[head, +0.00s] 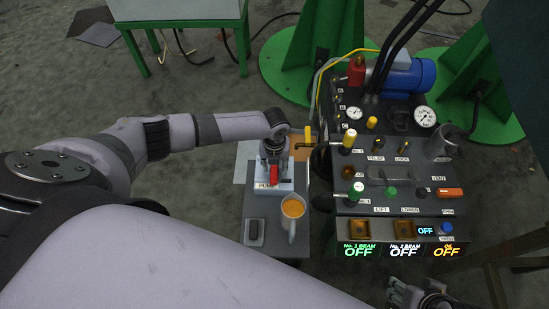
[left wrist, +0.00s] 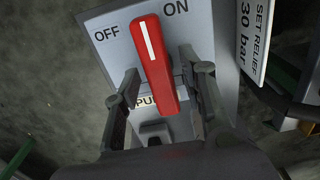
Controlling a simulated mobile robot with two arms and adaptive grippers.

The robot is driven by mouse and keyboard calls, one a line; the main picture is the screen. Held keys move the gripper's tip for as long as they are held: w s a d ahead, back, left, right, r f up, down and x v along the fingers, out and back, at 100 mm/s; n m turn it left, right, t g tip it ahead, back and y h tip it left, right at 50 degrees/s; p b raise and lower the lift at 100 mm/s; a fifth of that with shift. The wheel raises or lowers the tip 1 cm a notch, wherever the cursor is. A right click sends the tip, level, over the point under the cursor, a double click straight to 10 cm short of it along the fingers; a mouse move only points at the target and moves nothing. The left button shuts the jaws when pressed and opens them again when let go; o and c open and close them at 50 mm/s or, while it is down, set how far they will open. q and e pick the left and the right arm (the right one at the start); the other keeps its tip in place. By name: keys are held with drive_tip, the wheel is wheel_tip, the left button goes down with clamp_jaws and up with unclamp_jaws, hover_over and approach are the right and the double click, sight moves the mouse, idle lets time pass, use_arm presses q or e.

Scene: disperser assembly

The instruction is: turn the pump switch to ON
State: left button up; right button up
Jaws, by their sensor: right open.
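The pump switch is a red handle with a white line (left wrist: 156,65) on a pale panel (left wrist: 105,62). Its tip points between the OFF label (left wrist: 106,33) and the ON label (left wrist: 176,7). In the head view the red handle (head: 273,176) shows just below my left gripper (head: 273,155). In the left wrist view my left gripper (left wrist: 162,66) has one finger on each side of the handle, with narrow gaps visible. The label under the handle is partly hidden. My right gripper (head: 425,296) is open at the bottom edge of the head view, away from the switch.
To the right is a console (head: 372,203) with gauges, knobs and lit OFF signs (head: 362,250). A "SET RELIEF 30 bar" sign (left wrist: 254,38) stands beside the switch panel.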

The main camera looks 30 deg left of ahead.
sight(274, 167)
use_arm(q)
drive_tip(key=shift+a+r, duration=0.1)
drive_tip(key=shift+w+r, duration=0.1)
drive_tip(key=shift+r, duration=0.2)
wheel_tip(274, 167, up, 11)
idle(0.4)
idle(0.5)
